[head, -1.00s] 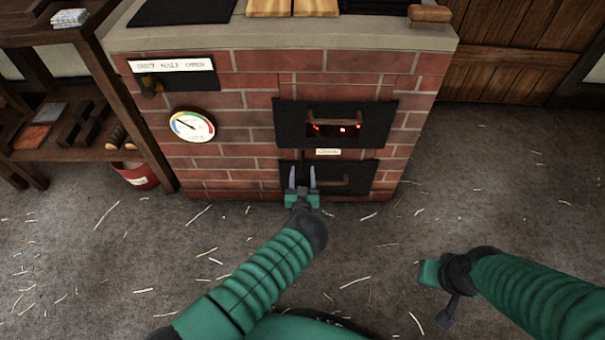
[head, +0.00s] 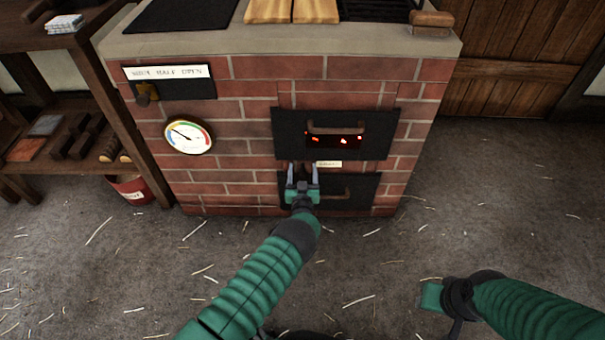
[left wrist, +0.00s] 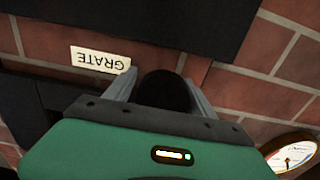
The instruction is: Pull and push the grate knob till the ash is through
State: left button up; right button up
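The brick stove (head: 240,110) has a white GRATE label (head: 328,164) between its upper fire door and lower door; the label shows upside down in the left wrist view (left wrist: 100,60). The dark round grate knob (left wrist: 165,92) is between the fingers of my left gripper in the left wrist view. My left gripper (head: 303,172) is at the stove front, just left of the label, its fingers apart on either side of the knob. I see no clear narrowing of the fingers. My right gripper (head: 430,297) is low at the right, away from the stove; its fingers are unclear.
The upper fire door (head: 380,133) shows red embers through its slot. The lower door (head: 362,192) has a bar handle close to my left gripper. A gauge (head: 188,136) is at the left. A shelf (head: 90,165) and red bucket (head: 128,188) stand left. The straw-strewn floor (head: 500,200) is open.

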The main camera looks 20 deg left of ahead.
pick_arm(q)
jog(key=shift+o, duration=0.3)
jog(key=shift+s, duration=0.1)
jog(key=shift+s+d+p, duration=0.1)
jog(key=shift+s+p, duration=0.2)
jog(key=shift+p, duration=0.1)
jog(key=p+v, duration=0.1)
jog(key=v, duration=0.1)
jog(key=p+v, duration=0.1)
jog(key=v, duration=0.1)
jog(key=p+v, duration=0.2)
jog(key=shift+s+r, duration=0.15)
jog(key=shift+r, duration=0.2)
jog(key=p, duration=0.3)
send_near(303, 180)
jog(key=s, duration=0.2)
jog(key=shift+s+d+f, duration=0.25)
jog(key=shift+f, duration=0.05)
